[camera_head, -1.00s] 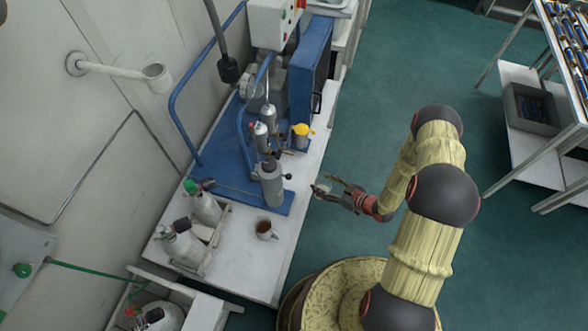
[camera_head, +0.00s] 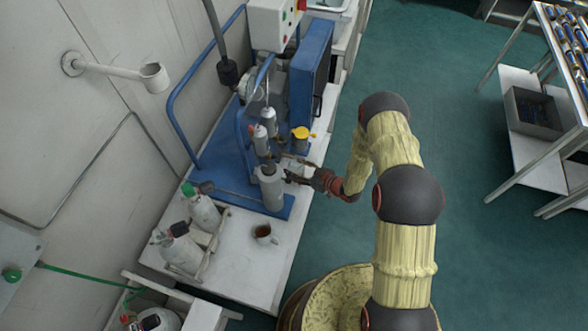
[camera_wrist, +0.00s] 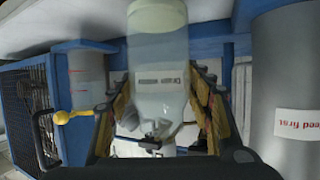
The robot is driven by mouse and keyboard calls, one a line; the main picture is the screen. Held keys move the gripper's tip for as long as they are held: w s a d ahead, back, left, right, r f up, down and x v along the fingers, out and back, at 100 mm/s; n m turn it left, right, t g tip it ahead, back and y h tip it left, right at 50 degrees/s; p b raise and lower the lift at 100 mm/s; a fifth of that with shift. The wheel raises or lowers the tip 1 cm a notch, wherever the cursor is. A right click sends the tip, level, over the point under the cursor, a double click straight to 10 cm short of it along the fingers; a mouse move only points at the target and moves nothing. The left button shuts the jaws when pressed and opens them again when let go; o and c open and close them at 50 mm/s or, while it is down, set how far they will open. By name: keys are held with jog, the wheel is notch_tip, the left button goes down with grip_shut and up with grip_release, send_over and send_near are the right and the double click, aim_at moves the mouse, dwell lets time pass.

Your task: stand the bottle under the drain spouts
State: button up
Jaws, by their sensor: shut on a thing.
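In the head view the bottle is small and partly lost among the fittings. The drain spouts cannot be told apart clearly in the head view. A dark fitting shows at the bottle's narrow end in the wrist view, and whether they touch cannot be told.
A mug (camera_head: 265,235) sits on the white bench (camera_head: 235,270), near grey tanks (camera_head: 203,210) in a rack.

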jog(key=shift+w+a, duration=0.35)
jog(key=shift+a, duration=0.1)
jog(key=shift+w+f+b, duration=0.1)
jog(key=shift+f+b, duration=0.25)
jog(key=shift+f, duration=0.4)
jog(key=shift+f, duration=0.15)
jog(key=o, duration=1.2)
